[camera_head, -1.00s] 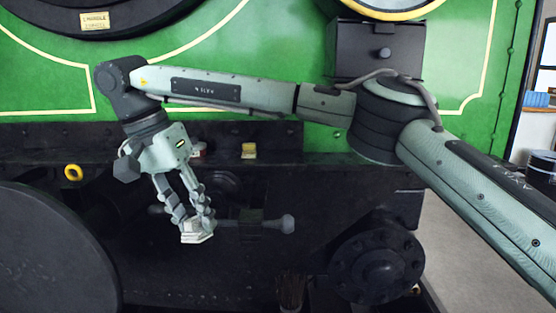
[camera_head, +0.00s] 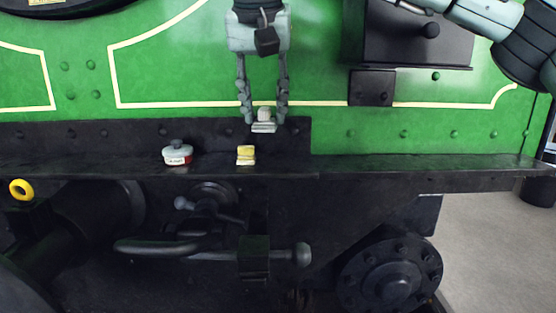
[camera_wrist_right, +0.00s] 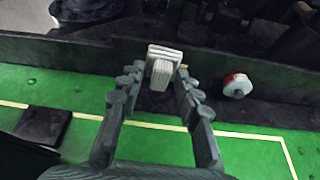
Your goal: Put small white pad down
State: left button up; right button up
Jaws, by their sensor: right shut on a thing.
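My right gripper (camera_head: 264,118) points down in the head view in front of the green panel, above the dark ledge. It is shut on the small white pad (camera_head: 263,126), held at the fingertips above the ledge. In the right wrist view the white pad (camera_wrist_right: 163,66) sits between the fingertips of the right gripper (camera_wrist_right: 155,82). I cannot tell from the frames whether the pad touches anything but the fingers. My left gripper is not in view.
On the dark ledge (camera_head: 400,172) stand a yellow block (camera_head: 246,155) and a white-and-red tin (camera_head: 177,153), which also shows in the right wrist view (camera_wrist_right: 236,85). A yellow ring (camera_head: 21,189) is at far left. The ledge right of the block is clear.

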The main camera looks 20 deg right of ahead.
jog(key=shift+s, duration=0.15)
jog(key=w+d+f, duration=0.2)
jog(key=w, duration=0.1)
jog(key=w+d+f, duration=0.2)
jog(key=w, duration=0.1)
jog(key=w+d+f, duration=0.2)
jog(key=w+f, duration=0.1)
jog(key=w, duration=0.1)
jog(key=shift+d+f, duration=0.1)
jog(key=shift+d, duration=0.15)
notch_tip(320, 180, down, 2)
jog(key=shift+a+f+p, duration=0.1)
jog(key=shift+f+p, duration=0.15)
jog(key=shift+p, duration=0.25)
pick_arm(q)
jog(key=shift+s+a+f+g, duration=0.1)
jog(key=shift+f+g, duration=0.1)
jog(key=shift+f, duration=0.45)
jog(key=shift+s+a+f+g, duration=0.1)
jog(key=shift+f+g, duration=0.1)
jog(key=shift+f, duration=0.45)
pick_arm(e)
jog(key=shift+s+f, duration=0.1)
jog(key=shift+f, duration=0.4)
jog(key=o, duration=1)
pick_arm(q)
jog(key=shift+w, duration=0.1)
